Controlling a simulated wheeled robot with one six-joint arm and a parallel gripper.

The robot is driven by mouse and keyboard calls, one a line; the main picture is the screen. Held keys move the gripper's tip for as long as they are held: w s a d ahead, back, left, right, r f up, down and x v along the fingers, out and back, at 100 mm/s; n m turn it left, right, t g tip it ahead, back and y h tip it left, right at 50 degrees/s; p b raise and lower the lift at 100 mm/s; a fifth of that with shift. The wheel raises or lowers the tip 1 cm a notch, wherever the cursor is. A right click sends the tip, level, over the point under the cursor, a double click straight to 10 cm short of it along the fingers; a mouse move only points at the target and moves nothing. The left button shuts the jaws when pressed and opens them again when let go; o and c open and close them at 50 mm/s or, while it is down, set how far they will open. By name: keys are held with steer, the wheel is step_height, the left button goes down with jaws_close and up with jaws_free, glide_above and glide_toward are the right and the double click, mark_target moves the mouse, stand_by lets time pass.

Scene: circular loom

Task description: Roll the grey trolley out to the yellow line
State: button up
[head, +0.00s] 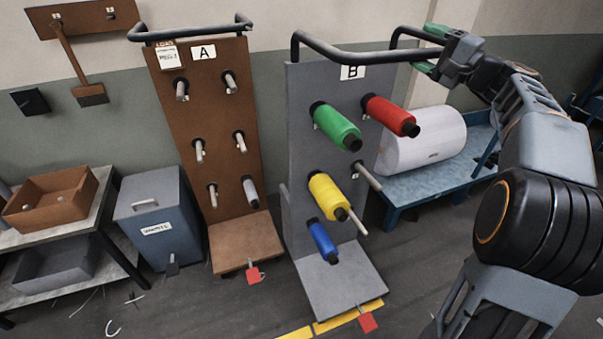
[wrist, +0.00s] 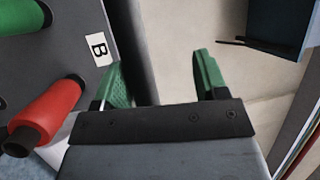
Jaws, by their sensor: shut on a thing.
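The grey trolley (head: 299,110), labelled B, stands upright, with a black handle (head: 345,50) along its top. Its foot plate (head: 345,285) is at the yellow line (head: 350,315), which shows along and just past the front edge. My gripper (head: 432,48) has green fingers and is shut on the right part of the handle. In the wrist view, the black handle bar (wrist: 128,35) runs between the fingers of my gripper (wrist: 160,75), beside the grey panel (wrist: 60,60). The exact contact is partly hidden.
Green, red, yellow and blue spools sit on the trolley's pegs. A brown trolley (head: 185,130) labelled A stands to the left, beside a blue-grey bin (head: 160,215). A blue bench (head: 430,180) with a large white roll (head: 425,140) is behind right. Scraps lie on the left floor.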

steer(key=s+a+b+v, duration=0.1)
steer(key=b+v, duration=0.1)
steer(key=v, duration=0.7)
steer(key=s+a+f+b+v, duration=0.1)
steer(key=v, duration=0.8)
steer(key=p+x, duration=0.2)
steer(key=x, duration=1.1)
steer(key=shift+a, duration=0.35)
jaws_close()
